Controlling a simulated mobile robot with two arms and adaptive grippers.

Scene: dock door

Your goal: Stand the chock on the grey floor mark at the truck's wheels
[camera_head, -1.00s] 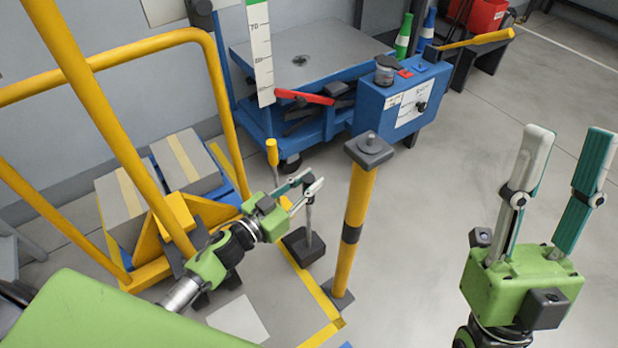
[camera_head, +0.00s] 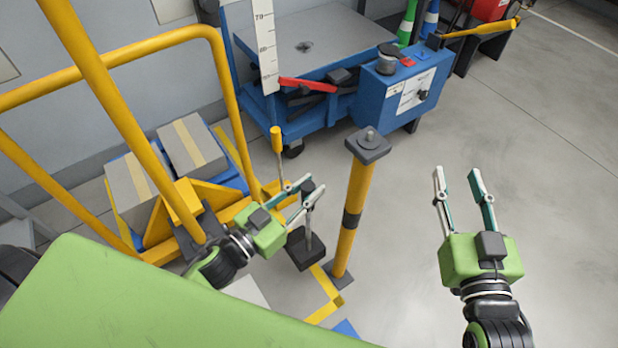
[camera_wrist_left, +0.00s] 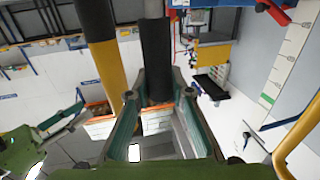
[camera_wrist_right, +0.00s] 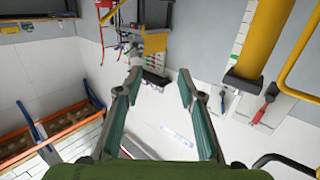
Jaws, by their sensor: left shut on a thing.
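The chock (camera_head: 307,252) is a dark block with a thin upright grey rod (camera_head: 309,222) and a black grip. It is left of the yellow post's foot, beside the yellow floor line; I cannot tell whether it touches the floor. My left gripper (camera_head: 305,192) is shut on the chock's handle; the black grip (camera_wrist_left: 155,60) shows between its fingers in the left wrist view. A light grey floor patch (camera_head: 246,291), probably the floor mark, is partly hidden by my green body. My right gripper (camera_head: 457,170) is open and empty over bare floor. No truck wheel is clearly visible.
A yellow post (camera_head: 353,215) stands just right of the chock. A yellow-railed cart with boxes (camera_head: 192,145) is at the left. A blue lift table (camera_head: 395,95) with a red lever (camera_head: 307,84) stands behind. The floor at the right is clear.

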